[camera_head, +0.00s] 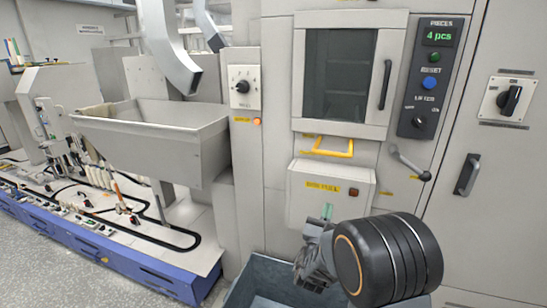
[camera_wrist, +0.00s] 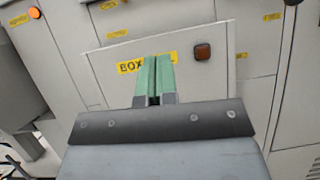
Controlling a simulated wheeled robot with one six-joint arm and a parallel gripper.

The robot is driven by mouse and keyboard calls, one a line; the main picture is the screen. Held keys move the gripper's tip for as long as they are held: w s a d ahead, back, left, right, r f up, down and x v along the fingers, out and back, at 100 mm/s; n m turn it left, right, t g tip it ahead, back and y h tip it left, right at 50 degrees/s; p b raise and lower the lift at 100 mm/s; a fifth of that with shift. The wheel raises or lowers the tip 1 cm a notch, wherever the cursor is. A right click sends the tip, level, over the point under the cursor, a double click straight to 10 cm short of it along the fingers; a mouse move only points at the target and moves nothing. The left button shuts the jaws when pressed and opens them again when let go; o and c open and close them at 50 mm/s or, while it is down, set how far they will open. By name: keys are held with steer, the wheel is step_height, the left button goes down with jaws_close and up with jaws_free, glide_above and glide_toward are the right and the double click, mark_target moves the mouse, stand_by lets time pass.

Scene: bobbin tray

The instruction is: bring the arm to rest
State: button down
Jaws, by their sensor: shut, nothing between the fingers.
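My gripper (camera_head: 327,212) shows in the head view at the lower middle, with its green fingertips pointing up. In the wrist view my gripper (camera_wrist: 154,75) has its two green fingers side by side, with only a thin dark line between them. It is shut and holds nothing. Behind the fingers is the pale box front (camera_head: 303,208) with a yellow label and a dark red lamp. The fingers cover part of the label in the wrist view. I cannot tell how far the fingertips are from the box front.
A blue-grey bin (camera_head: 247,284) stands below my gripper. Above the box front are a yellow handle (camera_head: 330,151) and a windowed door (camera_head: 341,75). A lever (camera_head: 410,166) juts out at right. A metal hopper (camera_head: 150,132) and a blue-edged machine (camera_head: 110,250) stand at left.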

steer(key=s+d+f+m+g+h+p, duration=0.1)
steer(key=s+d+f+m+g+h, duration=0.15)
steer(key=s+d+m+g, duration=0.5)
steer(key=s+d+f+m+g+h+p, duration=0.1)
steer(key=s+d+f+m+g, duration=0.2)
steer(key=m+g, duration=0.55)
steer(key=s+a+m+g+y+p, duration=0.25)
steer(key=s+m+g+y, duration=0.2)
steer(key=s, duration=0.25)
steer(key=s+a+r+m+y+p, duration=0.4)
steer(key=a+r+m+y+p, duration=0.15)
steer(key=a+m+y, duration=0.35)
steer(key=a+r+t+y+p, duration=0.1)
steer(key=a+r+t+p, duration=0.2)
steer(key=r, duration=0.6)
steer(key=shift+s+a+r+y+p, duration=0.3)
steer(key=shift+s+a+r+p, duration=0.1)
steer(key=shift+p, duration=0.8)
